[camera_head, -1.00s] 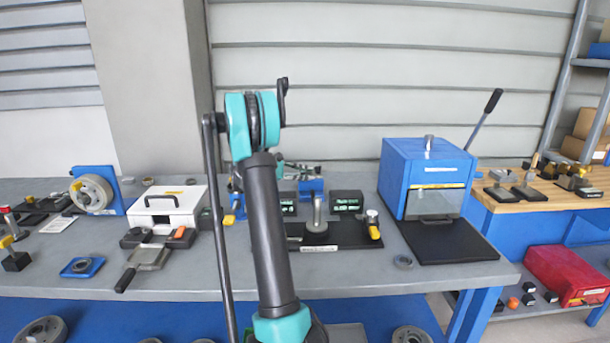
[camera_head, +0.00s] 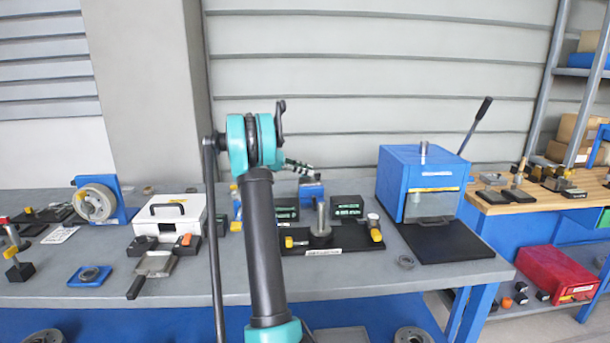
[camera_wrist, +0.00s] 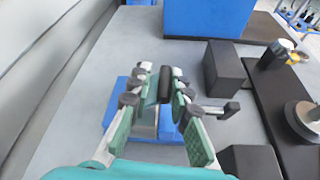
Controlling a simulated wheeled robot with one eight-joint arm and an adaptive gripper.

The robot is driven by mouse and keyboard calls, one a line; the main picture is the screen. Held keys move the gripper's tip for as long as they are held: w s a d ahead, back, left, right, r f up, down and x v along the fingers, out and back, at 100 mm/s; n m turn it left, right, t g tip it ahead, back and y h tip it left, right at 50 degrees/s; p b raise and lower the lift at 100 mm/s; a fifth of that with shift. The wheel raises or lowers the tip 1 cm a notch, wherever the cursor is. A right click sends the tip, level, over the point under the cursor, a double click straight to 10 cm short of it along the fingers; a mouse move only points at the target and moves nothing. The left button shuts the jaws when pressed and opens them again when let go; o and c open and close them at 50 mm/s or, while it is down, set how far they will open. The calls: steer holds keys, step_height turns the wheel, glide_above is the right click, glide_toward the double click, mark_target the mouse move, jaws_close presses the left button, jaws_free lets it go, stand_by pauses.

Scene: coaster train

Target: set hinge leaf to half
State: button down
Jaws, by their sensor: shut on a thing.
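My gripper (camera_wrist: 158,88) is in the middle of the wrist view, its teal fingers on both sides of a dark rounded bar (camera_wrist: 166,80). The bar tops an upright grey plate (camera_wrist: 147,118), which looks like the hinge leaf, above a blue base (camera_wrist: 170,126). The fingers are shut on it, and they hide much of the plate and its hinge line, so its exact angle is unclear. In the head view my gripper (camera_head: 300,167) is small, behind my arm, over the blue block (camera_head: 311,190) at the back of the bench.
Black blocks (camera_wrist: 224,68) and a black plate with a metal post (camera_head: 320,236) stand close to the right. A blue press box (camera_head: 408,185) is farther right. A white box (camera_head: 170,214) stands left. Bare grey bench (camera_wrist: 105,70) lies left of the base in the wrist view.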

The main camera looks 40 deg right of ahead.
steer(key=shift+w+d+r+n+y, duration=0.2)
steer(key=shift+w+n+y, duration=0.15)
steer(key=shift+n, duration=0.25)
steer(key=c, duration=1.4)
jaws_free()
steer(key=shift+r, duration=0.1)
steer(key=shift+w+g, duration=0.1)
steer(key=shift+g, duration=0.2)
steer(key=v, duration=1.2)
